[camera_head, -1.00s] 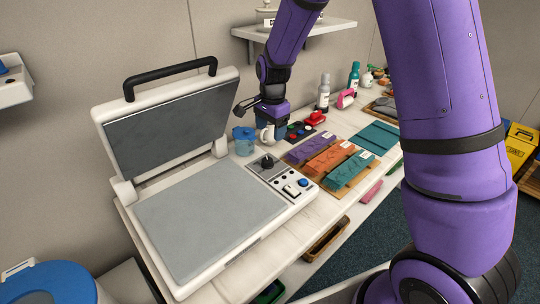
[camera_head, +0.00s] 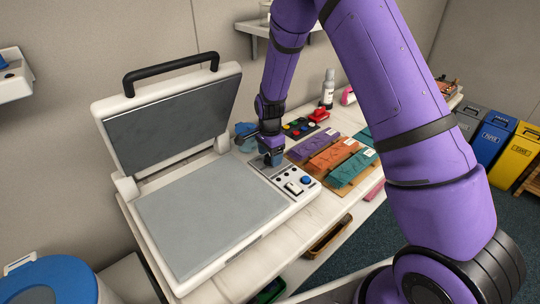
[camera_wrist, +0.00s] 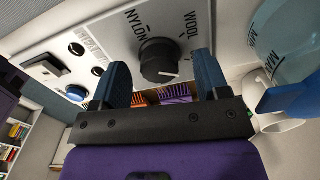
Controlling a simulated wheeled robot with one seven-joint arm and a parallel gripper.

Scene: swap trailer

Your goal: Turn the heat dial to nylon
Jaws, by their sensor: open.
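The heat dial (camera_wrist: 160,62) is a black round knob on the press's light grey control panel (camera_wrist: 113,36). In the wrist view, its white mark points to the lower right. The printed word NYLON (camera_wrist: 138,22) is at its upper left and WOOL (camera_wrist: 184,32) at its upper right, so the mark is not on NYLON. My gripper (camera_wrist: 161,60) is open, with one blue finger on each side of the dial in the picture; I cannot tell whether they touch it. In the head view, my gripper (camera_head: 272,158) is over the panel's back end and hides the dial.
The press's hinged lid (camera_head: 172,117) stands open behind its grey plate (camera_head: 205,212). A blue button (camera_head: 305,181) and a switch share the panel. Purple, orange and teal pieces lie to the right. A translucent jug (camera_wrist: 290,45) is close on the right in the wrist view.

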